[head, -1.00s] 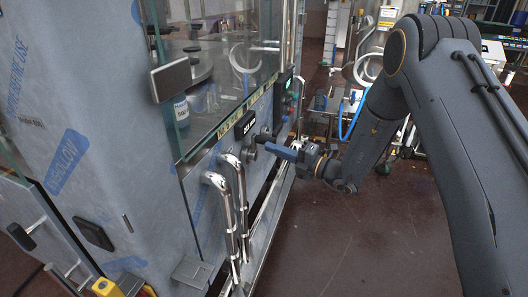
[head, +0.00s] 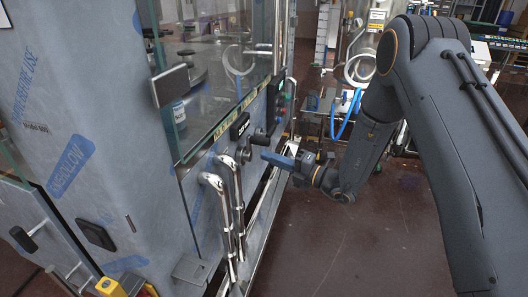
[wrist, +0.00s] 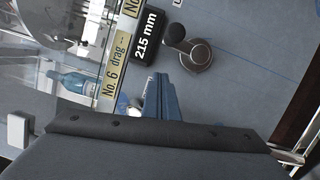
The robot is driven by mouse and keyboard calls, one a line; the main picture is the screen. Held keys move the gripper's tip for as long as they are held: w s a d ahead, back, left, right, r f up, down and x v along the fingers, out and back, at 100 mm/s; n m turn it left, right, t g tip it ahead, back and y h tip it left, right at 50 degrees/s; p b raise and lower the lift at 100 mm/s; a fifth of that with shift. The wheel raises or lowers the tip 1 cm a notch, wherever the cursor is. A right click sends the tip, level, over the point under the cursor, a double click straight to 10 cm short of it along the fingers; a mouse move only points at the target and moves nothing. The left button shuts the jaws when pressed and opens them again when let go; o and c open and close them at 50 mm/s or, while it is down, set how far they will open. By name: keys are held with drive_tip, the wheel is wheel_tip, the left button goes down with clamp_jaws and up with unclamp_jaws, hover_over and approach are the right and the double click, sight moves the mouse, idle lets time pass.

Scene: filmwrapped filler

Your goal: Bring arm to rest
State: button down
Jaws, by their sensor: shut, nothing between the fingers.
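My gripper (head: 272,158) is in front of the film-wrapped filler machine (head: 95,60), pointing left toward its lower front panel. Its blue fingers are together and hold nothing. In the wrist view the blue fingers (wrist: 160,97) show over the grey panel, below a black display reading "215 mm" (wrist: 149,37) and a round dark knob (wrist: 195,53). In the head view the display (head: 239,127) and a knob (head: 244,154) are just left of my fingers. The gripper looks apart from the panel. My arm is bent and reaches in from the right.
Two bent steel pipes (head: 238,195) stand out from the panel just left of my gripper. A glass door (head: 205,70) stands above them. A blue hose (head: 345,115) and equipment stand behind my arm. The dark red floor (head: 370,245) is open below the arm.

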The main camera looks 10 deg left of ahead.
drive_tip(key=b+v, duration=0.1)
drive_tip(key=v, duration=0.7)
drive_tip(key=s+d+r+n+g+h, duration=0.1)
drive_tip(key=s+d+n+g+h, duration=0.15)
drive_tip(key=s+n, duration=0.4)
drive_tip(key=s+d+r+n+g+h+p, duration=0.1)
drive_tip(key=s+d+n+g+h, duration=0.2)
drive_tip(key=s+n, duration=0.35)
drive_tip(key=s+d+r+n+g+h, duration=0.1)
drive_tip(key=s+n+g+h, duration=0.1)
drive_tip(key=s+n+g, duration=0.35)
drive_tip(key=s+d+r+n+t+h, duration=0.1)
drive_tip(key=s+d+n+h, duration=0.3)
drive_tip(key=d+n, duration=0.5)
drive_tip(key=s+d+r+n+t+h+p, duration=0.1)
drive_tip(key=s+d+n+t+h, duration=0.2)
drive_tip(key=d+n+h, duration=0.3)
drive_tip(key=shift+s+d+r+n+t, duration=0.4)
drive_tip(key=shift+d+n+t, duration=0.4)
drive_tip(key=shift+d+n, duration=1.55)
drive_tip(key=shift+d+m, duration=0.3)
drive_tip(key=shift+m, duration=0.2)
